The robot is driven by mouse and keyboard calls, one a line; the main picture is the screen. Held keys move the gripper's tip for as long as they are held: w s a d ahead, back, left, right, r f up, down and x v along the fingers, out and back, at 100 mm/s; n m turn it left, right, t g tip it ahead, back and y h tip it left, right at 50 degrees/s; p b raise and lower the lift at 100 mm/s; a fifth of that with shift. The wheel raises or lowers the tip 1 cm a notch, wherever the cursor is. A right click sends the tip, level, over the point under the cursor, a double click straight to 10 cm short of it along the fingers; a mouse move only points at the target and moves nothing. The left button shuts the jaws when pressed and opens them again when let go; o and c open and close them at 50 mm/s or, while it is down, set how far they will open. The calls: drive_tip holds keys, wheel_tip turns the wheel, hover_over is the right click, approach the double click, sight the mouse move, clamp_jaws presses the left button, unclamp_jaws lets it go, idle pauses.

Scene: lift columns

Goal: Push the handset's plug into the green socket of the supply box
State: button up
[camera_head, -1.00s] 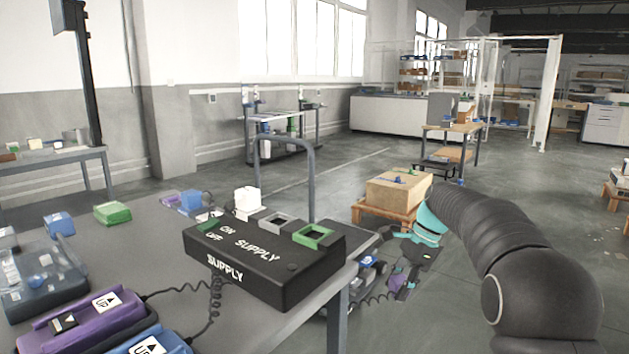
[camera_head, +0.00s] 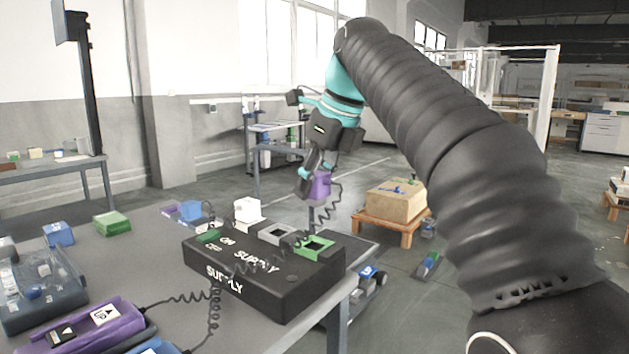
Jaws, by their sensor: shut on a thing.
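The black supply box (camera_head: 262,300) stands at the table's right edge. Its green-rimmed square socket (camera_head: 318,247) is on top at the right and looks empty. Beside it is a grey-rimmed socket (camera_head: 277,233). My gripper (camera_head: 310,183) is shut on a purple plug (camera_head: 320,185), held in the air above and behind the green socket, apart from it. A coiled black cord hangs from the plug and runs across the box top to the left. The purple handset (camera_head: 85,328) lies at the front left with an UP label. The plug's lower end is hard to make out.
A blue handset (camera_head: 160,347) shows partly at the bottom edge. A white block (camera_head: 247,209) stands behind the box, with a blue block (camera_head: 190,210) farther left. A carton (camera_head: 396,200) stands on a stool beyond the table.

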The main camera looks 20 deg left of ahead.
drive_tip(key=shift+f, duration=1.15)
drive_tip(key=b, duration=0.2)
hover_over(306, 241)
drive_tip(key=d, duration=0.2)
drive_tip(key=shift+s+a+f, duration=0.1)
drive_tip(key=shift+s+f, duration=0.1)
drive_tip(key=shift+f, duration=0.95)
drive_tip(key=shift+s+f, duration=0.2)
drive_tip(key=shift+f, duration=0.9)
drive_tip(key=shift+w+a+p, duration=0.1)
drive_tip(key=shift+a+p, duration=0.1)
drive_tip(key=shift+p, duration=0.8)
drive_tip(key=shift+f+b, duration=0.4)
drive_tip(key=shift+f, duration=0.5)
idle(0.3)
drive_tip(key=o, duration=1.4)
drive_tip(key=shift+o, duration=0.2)
drive_tip(key=shift+r, duration=0.1)
drive_tip(key=shift+r+p, duration=0.4)
drive_tip(key=shift+r, duration=3)
